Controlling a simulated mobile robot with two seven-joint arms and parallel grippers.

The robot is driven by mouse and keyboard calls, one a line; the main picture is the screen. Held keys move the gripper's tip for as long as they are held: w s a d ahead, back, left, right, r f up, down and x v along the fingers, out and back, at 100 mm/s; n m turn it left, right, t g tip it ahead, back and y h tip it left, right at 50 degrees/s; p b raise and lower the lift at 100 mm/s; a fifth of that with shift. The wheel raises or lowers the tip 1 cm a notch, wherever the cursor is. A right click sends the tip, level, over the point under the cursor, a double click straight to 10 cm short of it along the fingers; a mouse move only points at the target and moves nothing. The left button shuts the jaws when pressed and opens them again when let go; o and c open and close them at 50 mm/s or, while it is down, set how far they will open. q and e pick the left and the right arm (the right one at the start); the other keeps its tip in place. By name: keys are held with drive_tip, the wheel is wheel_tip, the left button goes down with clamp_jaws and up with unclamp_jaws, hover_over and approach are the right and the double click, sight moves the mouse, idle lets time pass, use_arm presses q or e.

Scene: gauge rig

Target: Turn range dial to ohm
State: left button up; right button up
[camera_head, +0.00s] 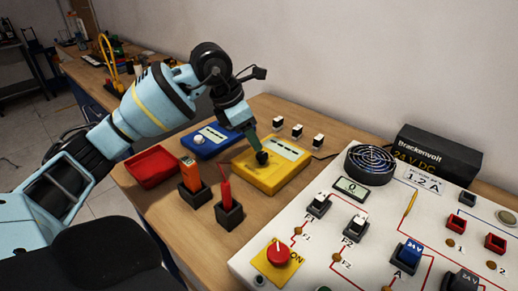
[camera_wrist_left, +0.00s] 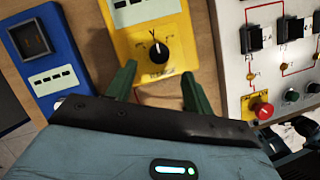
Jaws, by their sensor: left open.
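The yellow meter (camera_head: 275,163) lies on the wooden bench, with a black range dial (camera_head: 262,157) on its face. In the left wrist view the yellow meter (camera_wrist_left: 178,25) shows its dial (camera_wrist_left: 153,50), with the white pointer mark toward the top of the picture. The markings around it are too small to read. My left gripper (camera_head: 255,145) is over the meter close to the dial. In the wrist view the green fingers of my left gripper (camera_wrist_left: 160,85) are apart with nothing between them, short of the dial.
A blue meter (camera_head: 207,141), a red tray (camera_head: 152,168) and probes in black holders (camera_head: 229,213) stand left of the yellow meter. The white gauge panel (camera_head: 330,240) with switches and a red knob (camera_head: 278,252) is at the right. A black power supply (camera_head: 435,155) stands behind.

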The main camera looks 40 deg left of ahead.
sight(262, 154)
use_arm(q)
drive_tip(key=shift+x, duration=3.1)
drive_tip(key=c, duration=1)
drive_tip(key=shift+o, duration=0.2)
drive_tip(key=shift+a, duration=0.1)
drive_tip(key=m, duration=0.2)
drive_tip(key=m+g+h, duration=0.1)
drive_tip(key=m, duration=0.2)
drive_tip(key=shift+w+a+r+h, duration=0.1)
drive_tip(key=shift+w+a+h, duration=0.1)
drive_tip(key=shift+h, duration=0.1)
drive_tip(key=shift+w+m+g+h, duration=0.15)
drive_tip(key=shift+m+g, duration=0.35)
drive_tip(key=shift+m, duration=0.7)
drive_tip(key=shift+m+g+h, duration=0.15)
drive_tip(key=shift+m+g, duration=0.35)
drive_tip(key=shift+m, duration=0.7)
